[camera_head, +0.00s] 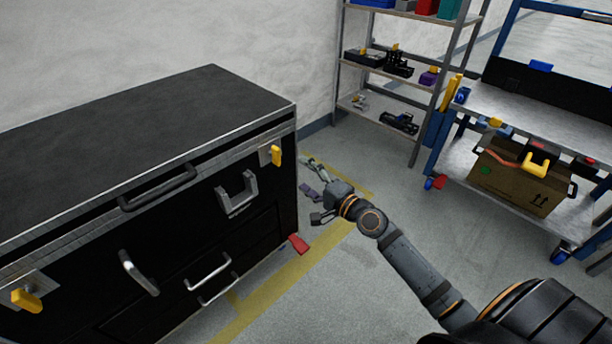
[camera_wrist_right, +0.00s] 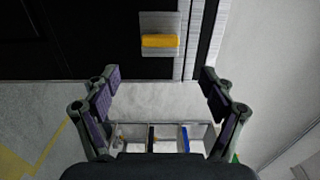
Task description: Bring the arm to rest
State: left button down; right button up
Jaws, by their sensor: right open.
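My right arm (camera_head: 415,265) reaches in from the lower right of the head view, over the floor beside a large black case. My right gripper (camera_head: 309,179) is near the case's right end, with its fingers spread and nothing between them. My left gripper is in neither view.
The black case (camera_head: 150,105) fills the left, with handles and yellow latches (camera_head: 276,155). A metal shelf (camera_head: 400,75) stands at the back. A blue-framed cart (camera_head: 560,215) at right carries a cardboard box (camera_head: 520,180). A red wedge-like piece (camera_head: 298,244) is by the case. Floor between is clear.

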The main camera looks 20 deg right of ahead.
jog(key=shift+f, duration=0.1)
dwell(0.3)
